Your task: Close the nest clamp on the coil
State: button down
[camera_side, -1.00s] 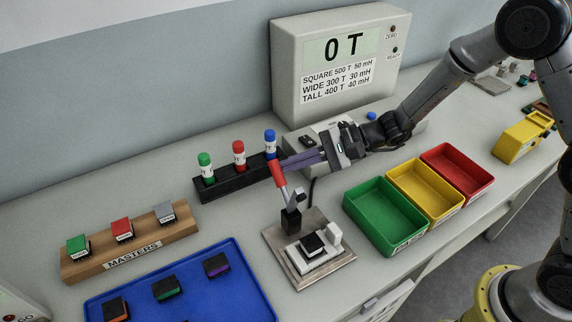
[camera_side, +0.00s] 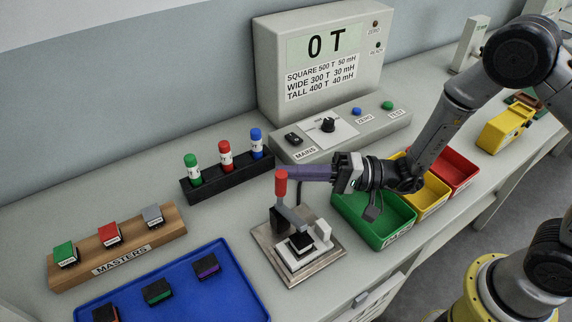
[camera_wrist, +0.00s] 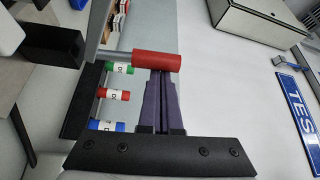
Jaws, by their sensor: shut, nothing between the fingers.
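The nest clamp has a red-tipped lever (camera_side: 281,184) that stands about upright over its metal base plate (camera_side: 268,262). The coil (camera_side: 300,241) is a small dark block in the white nest under the clamp. My gripper (camera_side: 280,172) is shut with nothing between its purple fingers. Its fingertips are at the red handle, on its right side in the side view. In the wrist view the fingertips (camera_wrist: 160,75) meet the red handle (camera_wrist: 157,60); whether they press on it I cannot tell.
A black rack (camera_side: 228,178) with green, red and blue markers stands behind the clamp. Green (camera_side: 375,236), yellow and red bins are at right, under my arm. A blue tray (camera_side: 180,312) with several coils and a wooden masters block (camera_side: 170,222) are at left. The meter (camera_side: 322,70) reads 0 T.

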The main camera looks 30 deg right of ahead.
jog(key=shift+s+f+n, duration=0.2)
jog(key=shift+s+n, duration=0.1)
jog(key=shift+s, duration=0.95)
jog(key=w+r, duration=0.2)
jog(key=w, duration=0.2)
jog(key=f+v, duration=0.1)
jog(key=v, duration=1)
jog(key=shift+w+f, duration=0.15)
jog(key=shift+f, duration=0.1)
jog(key=shift+a, duration=0.1)
